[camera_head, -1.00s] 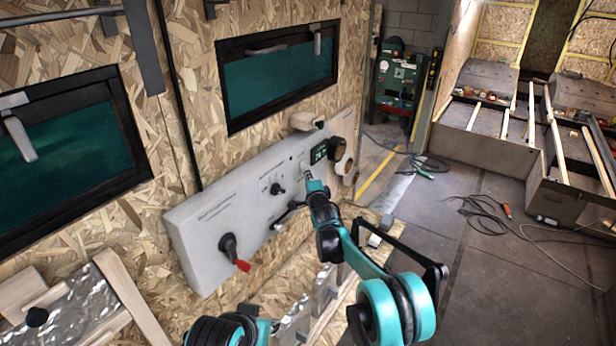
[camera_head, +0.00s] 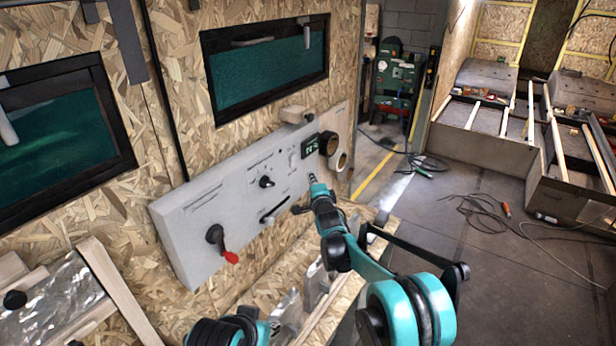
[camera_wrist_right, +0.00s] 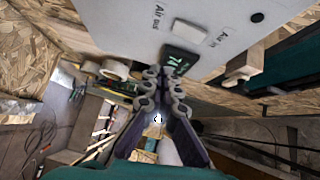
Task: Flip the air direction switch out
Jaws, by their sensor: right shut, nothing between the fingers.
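The air direction switch (camera_wrist_right: 188,31) is a pale block on the white control panel (camera_wrist_right: 130,22), between the printed words "Air out" and "Air in" in the right wrist view. I cannot tell from this view which way it is tipped. In the head view the panel (camera_head: 190,222) is on the wooden wall, and the switch is too small to make out clearly. My right gripper (camera_head: 312,178) is shut and empty in front of the panel, below the display. In the wrist view its fingers (camera_wrist_right: 160,74) are apart from the switch. My left gripper is out of view.
The panel also carries a red-tipped lever (camera_head: 226,249), a black knob (camera_head: 265,182), a green-digit display (camera_head: 309,147) and round outlets (camera_head: 341,160). A wooden ledge (camera_head: 335,307) runs below it. Cables (camera_head: 480,212) lie on the open floor to the right.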

